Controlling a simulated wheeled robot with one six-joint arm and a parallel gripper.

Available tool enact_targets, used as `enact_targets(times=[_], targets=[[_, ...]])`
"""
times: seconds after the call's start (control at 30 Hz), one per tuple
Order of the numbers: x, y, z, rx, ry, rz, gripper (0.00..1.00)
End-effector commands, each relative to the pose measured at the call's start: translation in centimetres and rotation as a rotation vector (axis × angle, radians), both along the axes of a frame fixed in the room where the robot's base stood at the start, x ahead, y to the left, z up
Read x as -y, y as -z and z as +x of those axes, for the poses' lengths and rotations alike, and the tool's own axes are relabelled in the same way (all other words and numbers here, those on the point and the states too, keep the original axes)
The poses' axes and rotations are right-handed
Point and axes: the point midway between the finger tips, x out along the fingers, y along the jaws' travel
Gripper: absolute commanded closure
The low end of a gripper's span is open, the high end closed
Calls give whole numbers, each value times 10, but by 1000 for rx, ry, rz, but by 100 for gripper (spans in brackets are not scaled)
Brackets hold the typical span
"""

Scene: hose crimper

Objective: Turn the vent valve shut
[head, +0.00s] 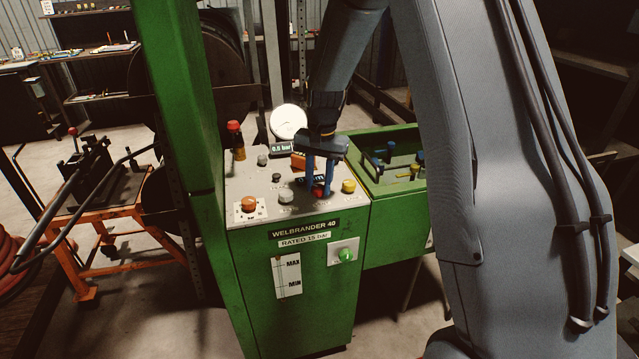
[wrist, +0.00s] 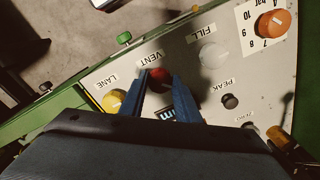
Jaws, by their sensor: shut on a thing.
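The vent valve is a round red knob (wrist: 159,79) beside the word VENT on the grey panel (wrist: 255,80). My gripper (wrist: 165,85) reaches down over it in the wrist view, with one blue finger on each side, shut on the knob. In the head view the red knob (head: 318,191) shows low between the fingers of my gripper (head: 321,188). Part of the knob is hidden by the fingers. The knob's turn angle cannot be read.
A yellow LANE knob (wrist: 113,100) and a pale FILL knob (wrist: 212,55) flank it closely. An orange dial (wrist: 272,23) and a dark PEAK button (wrist: 230,100) share the panel. A readout (head: 283,148) shows about 0.0 bar. A green tray (head: 385,165) adjoins at right.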

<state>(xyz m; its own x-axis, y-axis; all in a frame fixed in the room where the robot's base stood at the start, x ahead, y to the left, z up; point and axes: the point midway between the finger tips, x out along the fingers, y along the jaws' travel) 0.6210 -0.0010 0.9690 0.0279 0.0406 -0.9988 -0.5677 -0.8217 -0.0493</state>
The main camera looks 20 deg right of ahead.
Motion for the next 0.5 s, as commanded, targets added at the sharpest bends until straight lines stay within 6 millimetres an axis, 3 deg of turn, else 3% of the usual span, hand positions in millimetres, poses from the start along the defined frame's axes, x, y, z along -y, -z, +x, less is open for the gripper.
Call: enact_targets(times=[0.5], targets=[[1,-1,1,2,-474,0,93]])
